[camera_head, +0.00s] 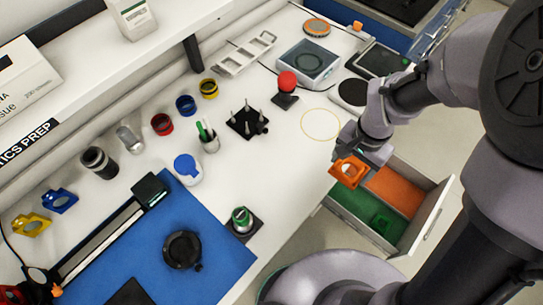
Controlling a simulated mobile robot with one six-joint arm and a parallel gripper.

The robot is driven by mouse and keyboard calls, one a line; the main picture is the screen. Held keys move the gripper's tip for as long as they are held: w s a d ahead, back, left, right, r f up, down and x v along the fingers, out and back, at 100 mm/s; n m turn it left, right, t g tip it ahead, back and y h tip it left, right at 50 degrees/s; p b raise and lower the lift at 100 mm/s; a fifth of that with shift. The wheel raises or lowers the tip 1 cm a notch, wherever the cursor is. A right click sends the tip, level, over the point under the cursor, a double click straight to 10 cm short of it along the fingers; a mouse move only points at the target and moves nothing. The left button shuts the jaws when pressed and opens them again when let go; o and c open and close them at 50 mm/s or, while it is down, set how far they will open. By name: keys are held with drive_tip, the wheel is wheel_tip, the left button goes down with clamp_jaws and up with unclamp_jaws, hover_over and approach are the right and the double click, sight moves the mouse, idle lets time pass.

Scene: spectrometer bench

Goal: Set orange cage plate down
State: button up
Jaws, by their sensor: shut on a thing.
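The orange cage plate (346,174) is a small squarish piece with a round hole. It hangs tilted from my gripper (359,155), which is shut on it. In this picture the plate overlaps the bench's edge and the near corner of the open drawer (431,222). Its exact height cannot be told. The drawer has an orange-floored section (396,190) and a green-floored section (352,208). A green piece (381,222) lies in the green section. The orange section looks empty where it shows; my gripper and the plate hide part of its left end.
A thin yellow circle (321,124) marks bare white bench left of my gripper. A red-topped post (287,82), a black plate with pins (247,122) and a black disc (353,92) stand nearby. A blue mat (215,245) covers the bench's lower left.

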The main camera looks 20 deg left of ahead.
drive_tip(key=b, duration=0.2)
hover_over(291, 179)
drive_tip(key=shift+w+d+f, duration=0.1)
drive_tip(key=shift+d+f, duration=0.1)
drive_tip(key=shift+f, duration=0.55)
drive_tip(key=f, duration=0.1)
drive_tip(key=f+b, duration=0.2)
drive_tip(key=shift+a+f, duration=0.3)
drive_tip(key=shift+f, duration=0.1)
drive_tip(key=shift+r, duration=0.2)
drive_tip(key=shift+f, duration=0.1)
drive_tip(key=o, duration=1)
drive_tip(key=shift+f+b, duration=0.15)
drive_tip(key=shift+b, duration=0.15)
drive_tip(key=o, duration=0.4)
drive_tip(key=shift+o, duration=0.2)
